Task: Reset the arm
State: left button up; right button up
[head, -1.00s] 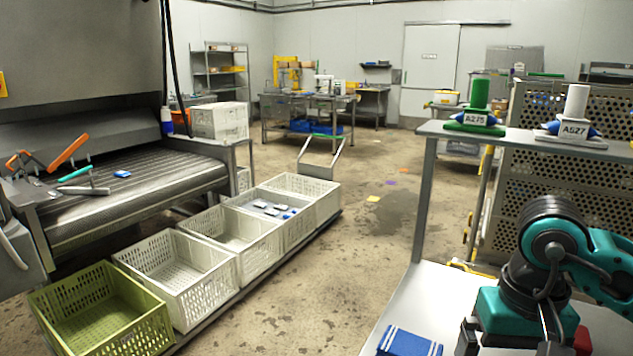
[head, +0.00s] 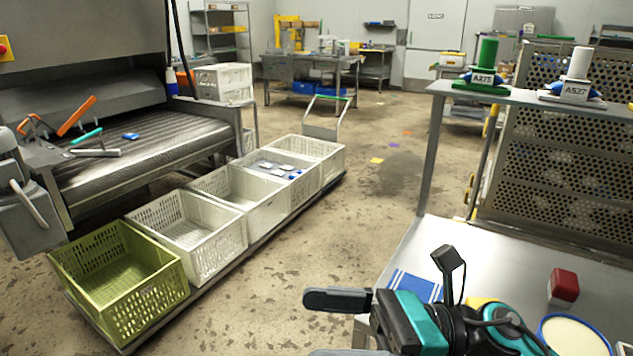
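My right gripper (head: 335,327) shows at the bottom centre-right, above the floor just off the left edge of the near metal table (head: 400,262). Its two dark fingers point left and stand apart, with nothing visible between them. The lower finger is partly cut off by the bottom edge of the picture. My teal and black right wrist (head: 425,322) reaches in from the lower right, low over the table. My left gripper is not in view.
On the table are a blue-and-white striped cloth (head: 415,286), a red-topped block (head: 563,287) and a blue-rimmed round container (head: 575,336). A shelf (head: 530,97) stands above its back. A green crate (head: 118,285) and several white crates line the left; floor between is clear.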

jog(key=w+d+f+m+t+h, duration=0.5)
jog(key=m+t, duration=0.4)
jog(key=m, duration=0.8)
jog(key=w+d+f+m+t+h, duration=0.3)
jog(key=d+f+m+t+h, duration=0.45)
jog(key=m, duration=1.05)
jog(key=s+d+f+m+g+h, duration=0.1)
jog(key=s+f+m+g+h, duration=0.1)
jog(key=s+f+m, duration=0.3)
jog(key=s+d+f+m+g+h+p, duration=0.1)
jog(key=s+d+f+m+g+h, duration=0.1)
jog(key=s+f+m, duration=0.4)
notch_tip(320, 180, down, 7)
jog(key=m+g+h, duration=0.1)
jog(key=m, duration=0.2)
jog(key=shift+d, duration=0.25)
jog(key=shift+r+h, duration=0.1)
jog(key=shift+h, duration=0.15)
